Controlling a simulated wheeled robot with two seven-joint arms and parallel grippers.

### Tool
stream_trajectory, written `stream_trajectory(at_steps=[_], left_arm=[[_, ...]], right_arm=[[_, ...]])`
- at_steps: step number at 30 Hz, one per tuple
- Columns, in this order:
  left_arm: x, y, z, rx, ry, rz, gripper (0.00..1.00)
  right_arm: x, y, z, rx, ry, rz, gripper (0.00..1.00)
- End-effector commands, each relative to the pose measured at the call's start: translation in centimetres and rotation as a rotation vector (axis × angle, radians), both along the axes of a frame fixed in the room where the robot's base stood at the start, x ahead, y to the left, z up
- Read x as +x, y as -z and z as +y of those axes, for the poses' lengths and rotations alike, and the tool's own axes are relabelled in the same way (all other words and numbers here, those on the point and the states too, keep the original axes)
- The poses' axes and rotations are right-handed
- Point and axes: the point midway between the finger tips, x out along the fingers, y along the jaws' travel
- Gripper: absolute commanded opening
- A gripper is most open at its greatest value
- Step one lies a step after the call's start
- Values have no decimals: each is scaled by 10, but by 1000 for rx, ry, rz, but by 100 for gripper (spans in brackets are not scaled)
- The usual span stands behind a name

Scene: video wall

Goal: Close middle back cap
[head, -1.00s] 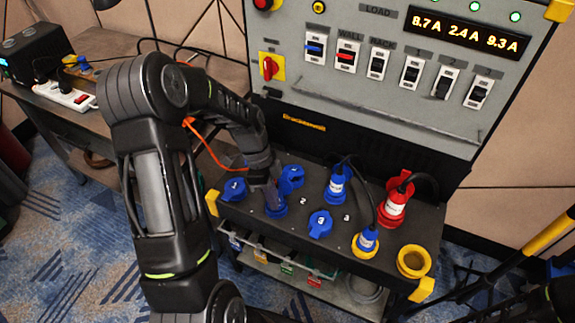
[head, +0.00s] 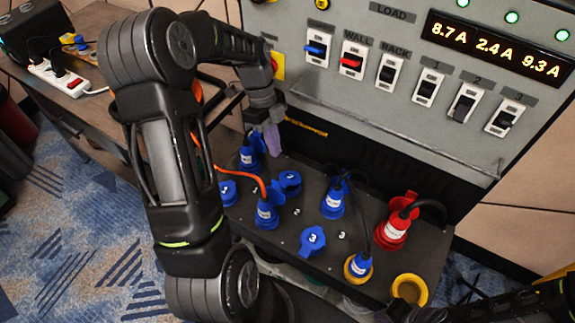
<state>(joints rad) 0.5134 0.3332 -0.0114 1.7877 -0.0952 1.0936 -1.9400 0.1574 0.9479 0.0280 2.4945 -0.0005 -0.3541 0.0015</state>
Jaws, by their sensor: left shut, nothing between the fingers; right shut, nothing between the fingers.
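Blue round caps and plugs sit on a dark sloping panel (head: 290,225). A blue cap (head: 289,182) lies in the middle of the back area, between a blue plug (head: 250,155) and another blue plug (head: 332,201). I cannot tell whether it is fully flat on its socket. My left gripper (head: 272,141) is shut and empty, behind and above this cap, apart from it, its fingers pointing down. My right gripper (head: 408,301) is at the bottom right beside the yellow socket (head: 410,288); its fingers are hard to make out.
A blue plug with an orange cable (head: 266,213), blue caps (head: 228,193) (head: 312,241), a blue plug in a yellow ring (head: 358,266) and a red plug (head: 397,222) crowd the panel. The grey switch cabinet (head: 400,120) rises behind. A wooden bench (head: 105,100) stands left.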

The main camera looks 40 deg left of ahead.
Motion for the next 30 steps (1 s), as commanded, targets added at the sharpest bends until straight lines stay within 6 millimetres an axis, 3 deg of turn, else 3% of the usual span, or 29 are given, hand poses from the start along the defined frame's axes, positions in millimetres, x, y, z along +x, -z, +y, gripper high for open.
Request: stream_trajectory(at_steps=[8, 14, 30], left_arm=[[0, 1, 0, 0, -1, 1, 0], [-2, 12, -4, -1, 0, 3, 0], [-10, 88, -29, -1, 0, 2, 0]], right_arm=[[-1, 0, 0, 0, 0, 1, 0], [-1, -3, 0, -1, 1, 1, 0], [-2, -15, -1, -4, 2, 7, 0]])
